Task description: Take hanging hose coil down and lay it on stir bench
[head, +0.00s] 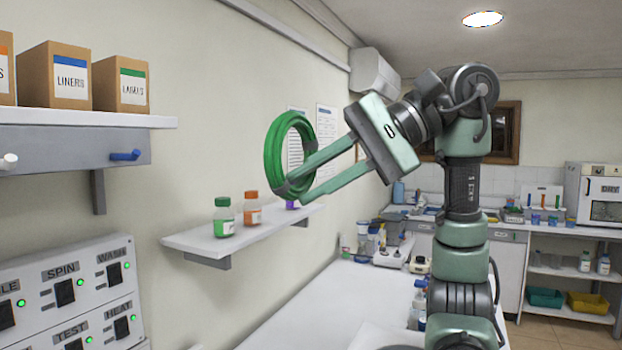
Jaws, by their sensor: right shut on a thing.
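The hose coil (272,152) is a green ring of several turns, upright in the air in front of the left wall. My right gripper (291,190) is shut on the lower right part of the coil, its two long green fingers reaching in from the right. The coil hangs clear of the pegs and above the small wall shelf. A long white bench (315,305) runs below along the wall; I cannot tell if it is the stir bench. My left gripper is out of view.
A small wall shelf (190,242) holds bottles with green (224,216) and orange (252,208) caps. An upper shelf (85,118) carries boxes and has a blue peg (126,155) and a white peg (9,161). The near part of the white bench is clear.

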